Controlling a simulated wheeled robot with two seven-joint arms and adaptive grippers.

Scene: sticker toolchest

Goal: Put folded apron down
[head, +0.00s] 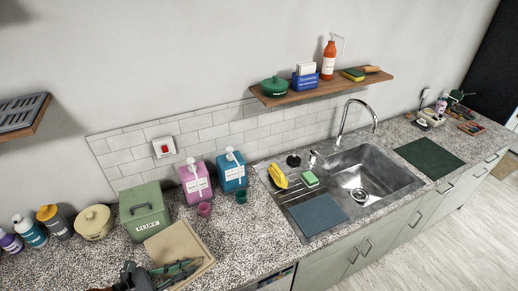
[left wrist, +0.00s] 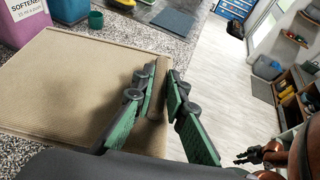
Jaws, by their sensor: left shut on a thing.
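The folded apron (head: 181,241) is a flat tan cloth at the front of the speckled counter, in front of the green box. It fills much of the left wrist view (left wrist: 70,85). My left gripper (head: 182,268) is shut on the apron's near right edge. In the left wrist view its green-padded fingers (left wrist: 165,95) have a fold of the cloth between them. The apron looks level and close to the counter; I cannot tell whether its whole underside touches.
Behind the apron stand a green lidded box (head: 144,211), a pink dispenser (head: 195,183) and a teal dispenser (head: 232,172). A cream pot (head: 94,222) and several bottles are at left. The sink (head: 365,185) lies right; speckled counter (head: 250,240) is free between.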

